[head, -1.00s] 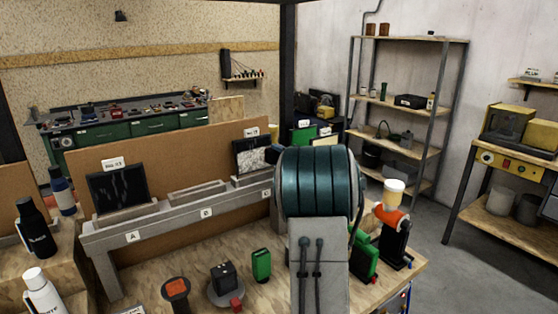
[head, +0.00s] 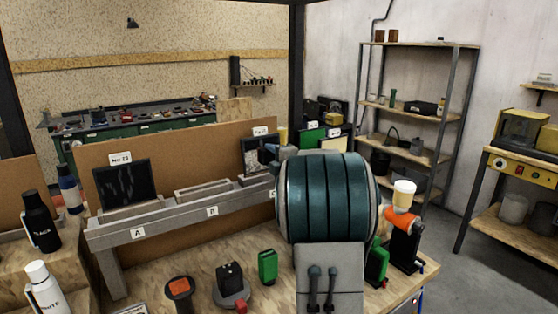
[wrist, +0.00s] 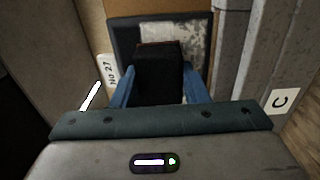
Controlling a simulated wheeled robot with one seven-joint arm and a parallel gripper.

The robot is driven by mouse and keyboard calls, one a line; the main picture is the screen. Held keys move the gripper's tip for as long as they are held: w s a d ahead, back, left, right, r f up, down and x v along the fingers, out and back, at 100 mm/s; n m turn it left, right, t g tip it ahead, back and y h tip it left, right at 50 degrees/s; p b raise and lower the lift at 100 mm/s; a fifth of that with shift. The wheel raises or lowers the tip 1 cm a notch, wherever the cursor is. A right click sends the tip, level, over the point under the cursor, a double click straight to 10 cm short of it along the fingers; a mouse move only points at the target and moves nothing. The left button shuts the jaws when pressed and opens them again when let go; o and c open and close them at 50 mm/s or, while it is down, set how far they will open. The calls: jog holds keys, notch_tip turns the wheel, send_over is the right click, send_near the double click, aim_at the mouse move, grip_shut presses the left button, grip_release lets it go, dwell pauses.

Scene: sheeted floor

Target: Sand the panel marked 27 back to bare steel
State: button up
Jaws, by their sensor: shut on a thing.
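The panel marked 27 (wrist: 190,38) fills the top of the wrist view, with a dark border and left part and a mottled grey-white patch. Its tag (wrist: 107,70) is left of it. In the head view the panel (head: 253,157) stands at slot C, partly hidden by my arm. My gripper (wrist: 158,85), with blue fingers, is shut on a black block (wrist: 158,72) with a brownish far edge. The block is in front of the panel and hides part of it; I cannot tell whether they touch.
A dark panel tagged 23 (head: 125,183) stands at slot A of the grey rack (head: 160,226); slot B is empty. On the bench are a green item (head: 268,266), a black block on a round stand (head: 230,281) and an orange-topped pad (head: 180,288). Bottles (head: 40,222) stand left.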

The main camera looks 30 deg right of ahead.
aim_at(244, 158)
jog(key=shift+s+a+f+b, duration=0.1)
jog(key=shift+a+b, duration=1)
jog(key=shift+a, duration=0.7)
jog(key=shift+s+a+b, duration=0.1)
jog(key=shift+a+b, duration=0.95)
jog(key=shift+a, duration=0.7)
jog(key=shift+w+r+p, duration=0.1)
jog(key=shift+r+p, duration=0.65)
jog(key=shift+r, duration=0.35)
jog(key=d+p, duration=0.3)
jog(key=d, duration=0.9)
jog(key=shift+w, duration=0.35)
jog(key=shift+s+d+b, duration=0.1)
jog(key=shift+s+b, duration=0.95)
jog(key=shift+s, duration=1.85)
